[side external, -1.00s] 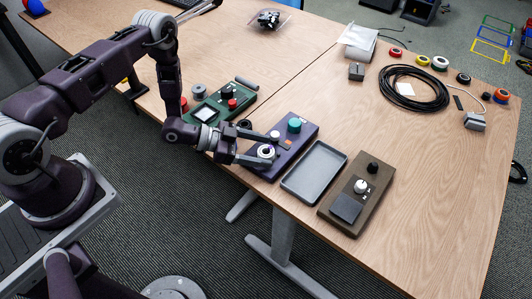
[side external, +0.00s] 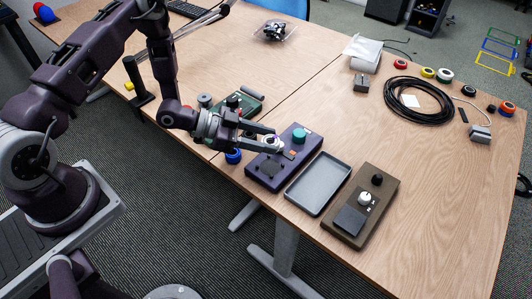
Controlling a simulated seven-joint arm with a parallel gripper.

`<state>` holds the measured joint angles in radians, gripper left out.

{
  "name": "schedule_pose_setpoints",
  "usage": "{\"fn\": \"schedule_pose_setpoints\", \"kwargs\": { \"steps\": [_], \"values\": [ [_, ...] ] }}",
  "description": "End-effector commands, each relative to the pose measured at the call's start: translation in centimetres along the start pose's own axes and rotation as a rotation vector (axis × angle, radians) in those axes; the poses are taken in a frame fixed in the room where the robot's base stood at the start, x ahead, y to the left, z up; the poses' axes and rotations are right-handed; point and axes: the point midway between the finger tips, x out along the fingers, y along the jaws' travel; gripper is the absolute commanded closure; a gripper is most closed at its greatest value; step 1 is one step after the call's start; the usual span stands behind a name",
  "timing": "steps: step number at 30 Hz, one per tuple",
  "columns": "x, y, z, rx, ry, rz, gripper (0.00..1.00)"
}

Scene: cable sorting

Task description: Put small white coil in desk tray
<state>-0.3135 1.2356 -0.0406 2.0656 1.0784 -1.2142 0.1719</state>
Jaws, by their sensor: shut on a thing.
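A small white coil (side external: 269,147) is between the fingers of my gripper (side external: 275,143). The gripper is shut on it and holds it above the back part of the purple control box; the fingers partly hide the coil. The grey desk tray (side external: 318,184) lies on the table to the right of the purple box. It is shallow, rectangular and empty. The gripper is to the left of the tray and apart from it.
The purple box (side external: 265,172) with a teal knob and the brown box (side external: 378,203) with knobs flank the tray. A green box (side external: 248,104) and blue roll (side external: 233,157) sit near my gripper. A black cable coil (side external: 418,101) and several tape rolls lie at right.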

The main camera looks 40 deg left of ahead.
Motion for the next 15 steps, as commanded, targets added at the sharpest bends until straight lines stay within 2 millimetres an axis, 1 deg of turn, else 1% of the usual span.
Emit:
{"fn": "schedule_pose_setpoints", "kwargs": {
  "steps": [2, 5, 8, 9, 12, 15],
  "values": [
    [0.0, 0.0, -1.2, -0.002, 0.004, -0.007, 1.00],
    [1.9, 0.4, -2.4, -0.027, 0.008, -0.041, 1.00],
    [5.4, 1.1, -3.6, -0.068, 0.016, -0.113, 1.00],
    [6.8, 1.5, -4.0, -0.086, 0.019, -0.149, 1.00],
    [10.0, 2.8, -4.6, -0.125, 0.018, -0.242, 1.00],
    [12.0, 4.0, -4.8, -0.152, 0.011, -0.329, 1.00]
  ]
}}
